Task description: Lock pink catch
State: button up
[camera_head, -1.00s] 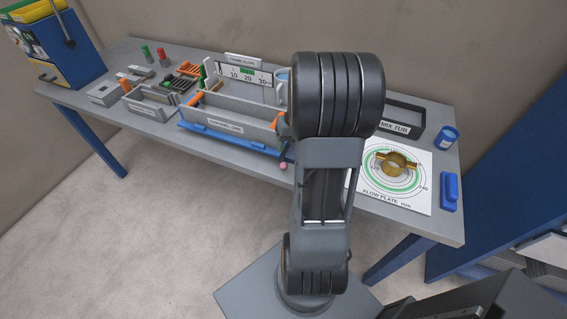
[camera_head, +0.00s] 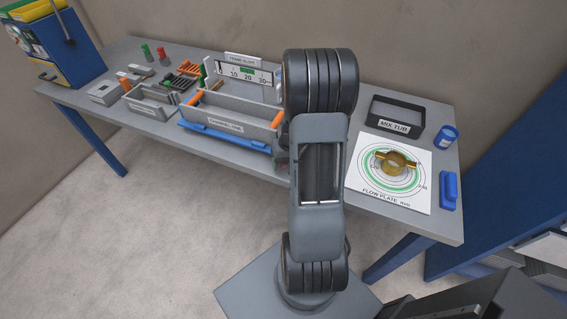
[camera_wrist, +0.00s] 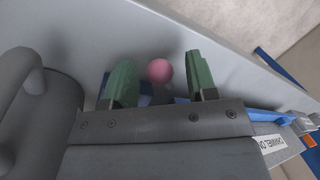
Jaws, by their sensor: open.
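The pink catch shows as a round pink knob (camera_wrist: 159,72) in the wrist view, on a short dark stem. My gripper (camera_wrist: 157,61) is open, with one green finger on each side of the knob and a visible gap at both sides. Whether the knob lies at fingertip depth I cannot tell.
The bench (camera_head: 445,220) holds a dark mix tub (camera_head: 408,128), a flow plate sheet (camera_head: 365,190) with a brass ring (camera_head: 396,163), a blue jar (camera_head: 445,138) and a blue block (camera_head: 449,190) at right. A smaller grey box (camera_head: 150,113) stands at left. Floor in front is clear.

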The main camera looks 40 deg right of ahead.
aim_at(272, 170)
jog(key=c, duration=0.9)
jog(key=shift+a+m, duration=0.1)
jog(key=shift+m, duration=0.2)
jog(key=m, duration=0.1)
jog(key=a+m, duration=0.1)
jog(key=m, duration=0.2)
jog(key=shift+w+a+m+t+h+b, duration=0.25)
jog(key=shift+w+m+t+h+b, duration=0.05)
jog(key=shift+t, duration=0.1)
jog(key=shift+w+a+m+h+p, duration=0.15)
jog(key=shift+w+m+p, duration=0.1)
jog(key=shift+m, duration=0.5)
jog(key=shift+w+a+m+h+p, duration=0.1)
jog(key=shift+a+m+p, duration=0.15)
jog(key=shift+m, duration=0.55)
jog(key=shift+w+a+m+h+p, duration=0.15)
jog(key=shift+w+m+p, duration=0.1)
jog(key=shift+m, duration=0.5)
jog(key=shift+t, duration=0.3)
jog(key=o, duration=0.9)
